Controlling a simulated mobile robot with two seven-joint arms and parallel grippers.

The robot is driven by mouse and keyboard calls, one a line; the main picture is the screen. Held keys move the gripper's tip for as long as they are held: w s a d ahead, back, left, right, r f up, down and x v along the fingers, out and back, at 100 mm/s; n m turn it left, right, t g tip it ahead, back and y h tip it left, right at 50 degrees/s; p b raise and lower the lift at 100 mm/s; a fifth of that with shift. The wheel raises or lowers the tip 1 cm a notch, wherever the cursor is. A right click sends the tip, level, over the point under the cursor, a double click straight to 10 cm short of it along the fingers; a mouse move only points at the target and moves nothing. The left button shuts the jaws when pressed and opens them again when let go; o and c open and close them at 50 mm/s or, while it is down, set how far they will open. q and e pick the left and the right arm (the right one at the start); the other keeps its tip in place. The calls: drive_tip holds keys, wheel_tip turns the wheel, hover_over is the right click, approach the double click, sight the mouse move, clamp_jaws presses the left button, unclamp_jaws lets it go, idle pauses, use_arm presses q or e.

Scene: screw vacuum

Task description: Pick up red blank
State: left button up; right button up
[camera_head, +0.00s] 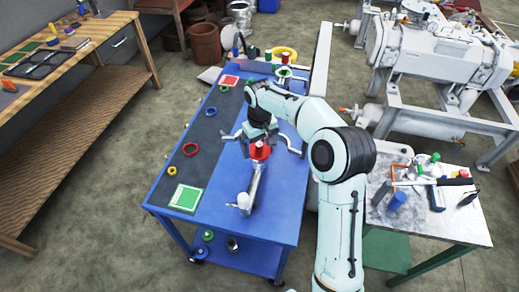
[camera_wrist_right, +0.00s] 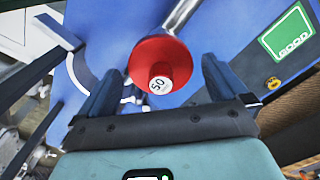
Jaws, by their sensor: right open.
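The red blank (camera_head: 260,151) is a round red piece with a knob, at the metal fitting (camera_head: 254,182) on the blue table. In the right wrist view the red blank (camera_wrist_right: 160,62) is a wide disc with a white label reading 50 on its knob. My right gripper (camera_head: 262,138) is just above it in the head view. In the wrist view its two fingers are spread, one on each side of the red blank, with gaps visible. The gripper partly hides the blank in the head view. My left gripper is not in view.
The blue table (camera_head: 222,228) holds a green square (camera_head: 186,197), a red square (camera_head: 229,80) and several coloured rings on a dark strip. A tool-covered metal table (camera_head: 380,211) stands to the right.

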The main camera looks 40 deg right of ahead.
drive_tip(key=shift+w+f, duration=0.1)
drive_tip(key=shift+f, duration=0.05)
drive_tip(key=c, duration=1)
drive_tip(key=shift+c, duration=0.3)
